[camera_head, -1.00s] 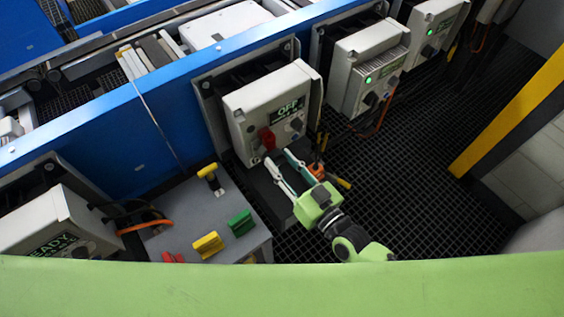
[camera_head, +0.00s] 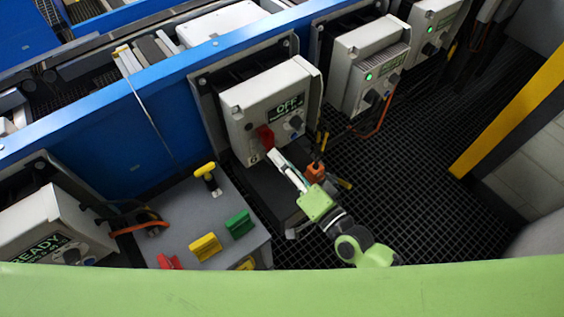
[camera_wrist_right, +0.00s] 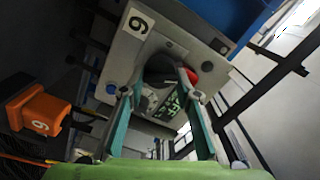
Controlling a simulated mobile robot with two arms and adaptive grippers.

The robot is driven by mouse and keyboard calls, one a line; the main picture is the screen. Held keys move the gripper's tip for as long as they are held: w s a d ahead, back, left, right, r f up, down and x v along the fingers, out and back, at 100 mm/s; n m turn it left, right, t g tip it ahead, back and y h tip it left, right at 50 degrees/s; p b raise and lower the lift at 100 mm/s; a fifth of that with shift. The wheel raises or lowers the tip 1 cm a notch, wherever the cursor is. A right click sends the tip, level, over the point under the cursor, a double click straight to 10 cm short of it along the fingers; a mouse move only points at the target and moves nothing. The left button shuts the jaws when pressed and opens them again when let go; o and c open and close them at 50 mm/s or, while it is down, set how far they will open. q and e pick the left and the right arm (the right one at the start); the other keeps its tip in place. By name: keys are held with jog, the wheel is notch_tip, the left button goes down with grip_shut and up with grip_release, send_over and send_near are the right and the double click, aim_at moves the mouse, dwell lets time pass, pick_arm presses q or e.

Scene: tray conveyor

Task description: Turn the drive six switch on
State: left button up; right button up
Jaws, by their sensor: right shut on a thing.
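The drive six box (camera_head: 243,103) is a pale grey box on the blue conveyor side, with a green-lettered display (camera_head: 290,107) reading OFF. Its red switch (camera_head: 265,137) is on the lower left of the front face. In the right wrist view the box (camera_wrist_right: 120,55) carries a "6" label, and the dark and red switch (camera_wrist_right: 160,68) lies between my fingertips. My right gripper (camera_head: 273,156) reaches up to it from below, its fingers shut on the switch; it also shows in the right wrist view (camera_wrist_right: 163,80). My left gripper is out of view.
An orange block (camera_head: 315,172) marked 6 is beside my right gripper. A grey panel (camera_head: 180,228) at lower left carries yellow, green and red handles. Other drive boxes (camera_head: 365,62) with green lights stand to the right. Dark grating (camera_head: 430,190) lies open at right.

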jog(key=m+b, duration=0.1)
jog(key=m, duration=0.4)
jog(key=shift+f, duration=0.1)
jog(key=shift+b, duration=0.3)
dwell(0.4)
jog(key=o, duration=1.1)
jog(key=v, duration=1.2)
